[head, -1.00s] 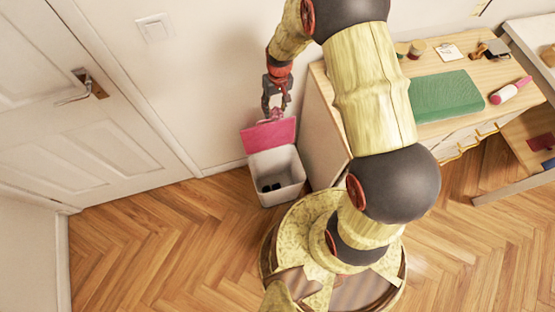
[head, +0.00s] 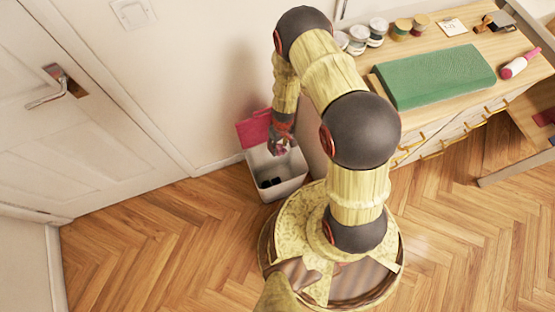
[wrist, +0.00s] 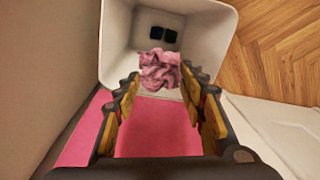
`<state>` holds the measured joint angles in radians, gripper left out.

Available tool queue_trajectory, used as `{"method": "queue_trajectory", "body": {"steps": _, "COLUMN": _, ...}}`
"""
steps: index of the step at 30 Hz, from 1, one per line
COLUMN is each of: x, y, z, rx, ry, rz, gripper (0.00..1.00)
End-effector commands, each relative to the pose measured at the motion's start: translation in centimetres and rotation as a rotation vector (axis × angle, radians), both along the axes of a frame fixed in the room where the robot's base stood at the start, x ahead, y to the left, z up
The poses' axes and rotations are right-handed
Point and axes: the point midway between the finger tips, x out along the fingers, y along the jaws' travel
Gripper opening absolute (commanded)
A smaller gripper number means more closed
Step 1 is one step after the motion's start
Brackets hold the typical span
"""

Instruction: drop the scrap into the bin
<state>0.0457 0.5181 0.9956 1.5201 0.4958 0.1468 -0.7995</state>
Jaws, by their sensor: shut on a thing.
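The scrap (wrist: 161,70) is a crumpled pink piece of cloth, held between the fingertips of my gripper (wrist: 160,90) in the wrist view. The bin (head: 289,184) is white and open, with its pink lid (head: 253,129) raised at the back. In the head view my gripper (head: 281,146) is low over the bin's opening, pointing down, with a bit of the pink scrap showing below it. In the wrist view the bin's white inner wall (wrist: 118,45) surrounds the scrap, and dark squarish things (wrist: 157,34) lie at the bottom. I cannot tell exactly how deep the scrap hangs.
A wooden dresser (head: 456,60) stands right of the bin, with a green block (head: 436,76), a pink-and-white roll (head: 520,64) and several jars on top. A white door (head: 90,110) is at the left. The herringbone floor (head: 160,240) in front is clear.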

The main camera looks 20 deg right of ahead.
Motion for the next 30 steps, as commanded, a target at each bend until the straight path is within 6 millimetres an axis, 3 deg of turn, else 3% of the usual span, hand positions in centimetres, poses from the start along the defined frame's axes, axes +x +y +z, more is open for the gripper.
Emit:
{"method": "queue_trajectory", "body": {"steps": 12, "x": -0.1, "y": 0.0, "z": -4.7, "rx": 0.0, "ry": 0.002, "rz": -0.002, "gripper": 0.35}}
{"method": "queue_trajectory", "body": {"steps": 23, "x": 0.0, "y": 0.0, "z": -5.1, "rx": 0.001, "ry": 0.001, "rz": -0.001, "gripper": 0.35}}
{"method": "queue_trajectory", "body": {"steps": 24, "x": 0.0, "y": 0.0, "z": -5.1, "rx": 0.001, "ry": 0.001, "rz": -0.001, "gripper": 0.43}}
{"method": "queue_trajectory", "body": {"steps": 30, "x": 0.0, "y": 0.0, "z": -5.1, "rx": 0.001, "ry": 0.001, "rz": -0.001, "gripper": 0.54}}
